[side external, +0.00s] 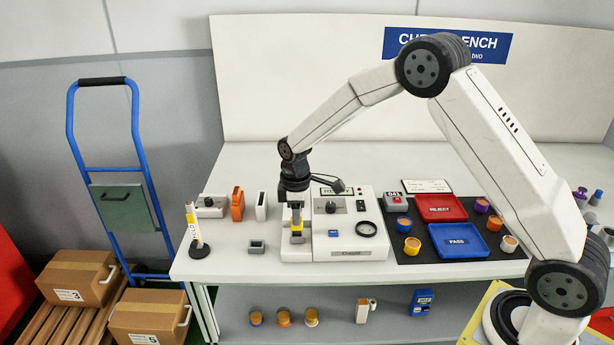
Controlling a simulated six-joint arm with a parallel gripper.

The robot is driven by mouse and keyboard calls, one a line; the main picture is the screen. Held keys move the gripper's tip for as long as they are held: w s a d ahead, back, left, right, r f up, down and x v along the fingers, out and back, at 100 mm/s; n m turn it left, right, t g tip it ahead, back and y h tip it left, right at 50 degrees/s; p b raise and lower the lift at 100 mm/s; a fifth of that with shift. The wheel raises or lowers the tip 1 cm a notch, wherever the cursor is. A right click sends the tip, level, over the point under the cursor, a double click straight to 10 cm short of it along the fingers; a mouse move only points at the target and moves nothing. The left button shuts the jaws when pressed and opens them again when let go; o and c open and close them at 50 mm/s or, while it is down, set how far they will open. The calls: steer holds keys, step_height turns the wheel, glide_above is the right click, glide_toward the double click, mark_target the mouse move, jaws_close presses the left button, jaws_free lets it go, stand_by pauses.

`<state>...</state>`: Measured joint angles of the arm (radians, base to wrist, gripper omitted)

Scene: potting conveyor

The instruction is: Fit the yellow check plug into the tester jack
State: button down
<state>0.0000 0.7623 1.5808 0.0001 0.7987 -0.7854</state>
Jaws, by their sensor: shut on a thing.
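The white tester (376,246) stands on the bench, with a small display, a dark knob and a black ring on its top. My gripper (296,217) points down over the left part of the tester. The plug's lower end is just over or at a grey fitting (297,239) on the tester's left side. The tester jack itself cannot be made out clearly, and I cannot tell whether the plug's tip is in it.
Left of the tester are a small grey block (257,246), an orange holder (238,205), a white holder (261,206) and a yellow-white upright marker on a black base (199,251). To the right, a black mat holds a red tray (440,196), a blue tray (484,252) and several small pots.

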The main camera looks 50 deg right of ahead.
steer(key=shift+f, duration=0.8)
steer(key=shift+c, duration=1.9)
jaws_free()
steer(key=shift+r, duration=0.15)
steer(key=shift+r, duration=3.75)
steer(key=s+m+t, duration=0.2)
steer(key=s+m, duration=0.7)
steer(key=s, duration=1.3)
steer(key=shift+s+t, duration=0.2)
steer(key=shift+t, duration=0.1)
